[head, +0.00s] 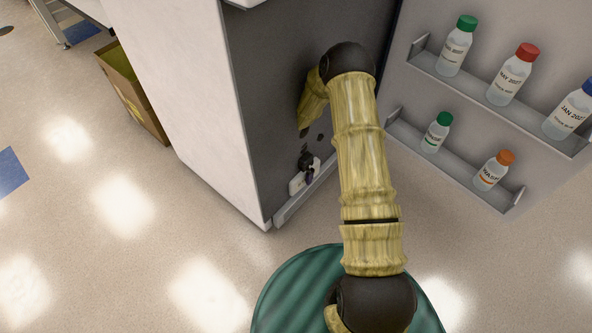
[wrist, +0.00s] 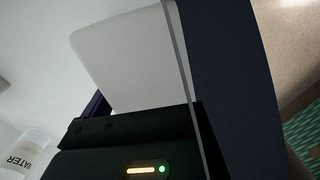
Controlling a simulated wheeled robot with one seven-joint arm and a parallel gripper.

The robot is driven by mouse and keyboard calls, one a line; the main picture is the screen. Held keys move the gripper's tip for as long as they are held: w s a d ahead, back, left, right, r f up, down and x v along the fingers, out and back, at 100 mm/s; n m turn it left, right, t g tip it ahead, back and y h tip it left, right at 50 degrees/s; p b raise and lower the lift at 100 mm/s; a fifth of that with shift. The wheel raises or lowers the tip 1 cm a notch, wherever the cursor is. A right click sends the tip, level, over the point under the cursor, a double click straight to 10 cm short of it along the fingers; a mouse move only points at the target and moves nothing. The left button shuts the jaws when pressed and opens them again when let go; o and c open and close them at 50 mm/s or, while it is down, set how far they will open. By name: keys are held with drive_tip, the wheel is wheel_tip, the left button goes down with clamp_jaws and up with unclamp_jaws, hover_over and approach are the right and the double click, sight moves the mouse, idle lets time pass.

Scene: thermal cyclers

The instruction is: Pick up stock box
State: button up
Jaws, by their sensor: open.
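I cannot make out a stock box for certain in either view. In the wrist view a pale, round-cornered panel (wrist: 130,55) stands just beyond my gripper; I cannot tell whether it is part of a box or of the cabinet. The black body of my gripper (wrist: 130,135), with an orange and a green light, fills the bottom of that view. My gripper is open, and its fingertips are not clear. In the head view my arm bends over toward the dark front of a white cabinet (head: 190,85), and my gripper is hidden there.
An open door (head: 400,92) at the right carries two shelves with several capped bottles, among them a red-capped one (head: 512,76). A bottle labelled WATER (wrist: 22,152) shows at the wrist view's left. A cardboard box (head: 130,85) stands left of the cabinet.

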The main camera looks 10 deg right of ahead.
drive_tip(key=c, duration=0.8)
drive_tip(key=shift+r, duration=0.15)
wheel_tip(320, 180, up, 10)
drive_tip(key=p, duration=0.6)
